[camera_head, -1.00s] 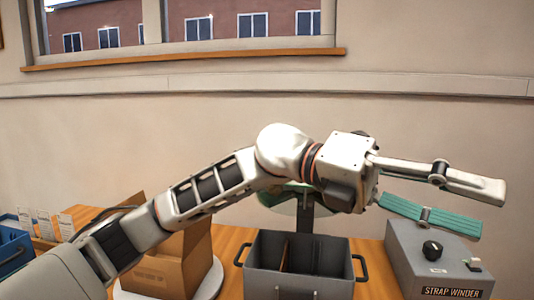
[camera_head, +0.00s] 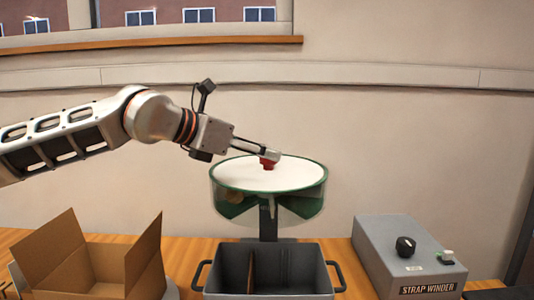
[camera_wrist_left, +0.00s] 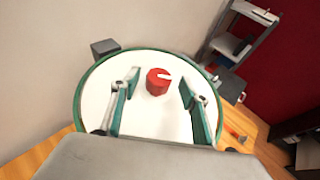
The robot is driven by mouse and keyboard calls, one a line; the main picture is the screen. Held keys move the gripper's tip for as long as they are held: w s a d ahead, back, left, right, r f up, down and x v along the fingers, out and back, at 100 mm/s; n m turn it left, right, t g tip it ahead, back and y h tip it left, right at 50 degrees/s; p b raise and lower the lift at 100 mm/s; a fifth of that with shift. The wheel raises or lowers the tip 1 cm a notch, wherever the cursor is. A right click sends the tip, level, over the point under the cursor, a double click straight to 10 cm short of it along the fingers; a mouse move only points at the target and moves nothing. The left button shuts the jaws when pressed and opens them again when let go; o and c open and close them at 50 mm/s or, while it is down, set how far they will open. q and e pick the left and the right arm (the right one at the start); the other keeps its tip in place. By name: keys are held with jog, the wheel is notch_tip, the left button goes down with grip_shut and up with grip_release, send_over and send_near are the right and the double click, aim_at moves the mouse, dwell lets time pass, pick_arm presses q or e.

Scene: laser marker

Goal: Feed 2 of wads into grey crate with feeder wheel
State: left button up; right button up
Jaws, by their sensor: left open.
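The feeder wheel (camera_head: 300,172) is a round drum with a white top, a green rim and a see-through wall, on a dark post. A red knob (camera_head: 268,164) stands at its middle. My left gripper (camera_head: 272,155) is at the knob, over the white top. In the left wrist view its open fingers (camera_wrist_left: 160,88) lie on either side of the red knob (camera_wrist_left: 157,84), with gaps showing. The grey crate (camera_head: 315,255) stands below the wheel and has a brown divider inside. I cannot make out separate wads; the crate's floor is hidden. My right gripper is not in view.
An open cardboard box (camera_head: 95,270) stands at the left on the wooden table. A grey strap winder box (camera_head: 380,250) with a black knob stands to the right of the crate. The wall is close behind. Shelving (camera_wrist_left: 236,50) shows in the left wrist view.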

pick_arm(q)
jog(key=shift+x, duration=1.1)
jog(key=shift+w+d+f, duration=0.15)
jog(key=shift+w+d, duration=0.15)
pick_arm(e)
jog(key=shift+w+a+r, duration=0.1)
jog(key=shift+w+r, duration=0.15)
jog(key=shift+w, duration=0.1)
pick_arm(q)
jog(key=shift+c, duration=0.3)
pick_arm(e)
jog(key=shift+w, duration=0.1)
pick_arm(q)
grip_shut()
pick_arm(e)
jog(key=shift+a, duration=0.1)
pick_arm(q)
jog(key=shift+d, duration=0.1)
